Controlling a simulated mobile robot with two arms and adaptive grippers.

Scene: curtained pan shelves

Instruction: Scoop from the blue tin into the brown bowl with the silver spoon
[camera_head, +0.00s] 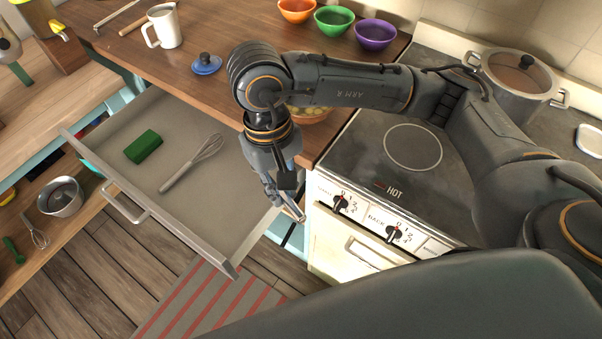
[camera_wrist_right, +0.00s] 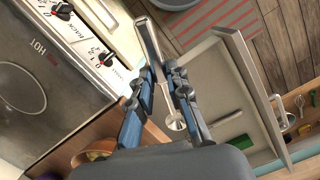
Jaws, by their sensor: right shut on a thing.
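The silver spoon (camera_wrist_right: 176,124) shows in the right wrist view, held between the blue-sided fingers of my right gripper (camera_wrist_right: 166,82). Its round bowl lies near the fingers and its handle runs up past the fingertips. In the head view my right gripper (camera_head: 285,197) hangs at the counter's front edge, beside the open drawer; the spoon is hard to make out there. A brown bowl (camera_head: 312,118) with yellowish-green contents stands on the counter, partly hidden by my right arm. A blue lid (camera_head: 206,64) lies on the counter; I see no blue tin. My left gripper is out of view.
The open drawer (camera_head: 186,226) holds a green block (camera_head: 143,146) and a whisk (camera_head: 195,160). A white mug (camera_head: 163,27) and orange, green and purple bowls (camera_head: 375,35) stand on the counter. The stove (camera_head: 413,147) with a pot (camera_head: 517,80) is on the right.

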